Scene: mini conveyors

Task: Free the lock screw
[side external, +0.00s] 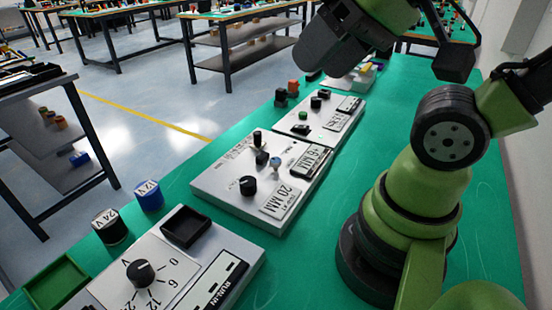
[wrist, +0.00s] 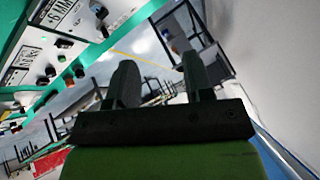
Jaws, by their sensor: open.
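The middle white unit (side external: 230,192) lies on the green table, with a black knob (side external: 248,186), a small grey knob (side external: 276,162), a dark upright knob (side external: 257,138) and a label reading 20 MM (side external: 281,200). I cannot tell for sure which part is the lock screw. My gripper (wrist: 158,76) is open in the wrist view, with nothing between its two dark fingers. It points away from the units, which show tilted at the left of that view. In the side view my gripper is high at the top, clear of the units.
A front unit (side external: 225,246) has a dial (side external: 141,273) and an empty black tray (side external: 187,228). A black cylinder (side external: 110,228), a blue cylinder (side external: 149,196) and a green tray (side external: 56,285) stand beside it. A further unit (side external: 300,117) lies behind. Green table (side external: 300,268) is bare at the front.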

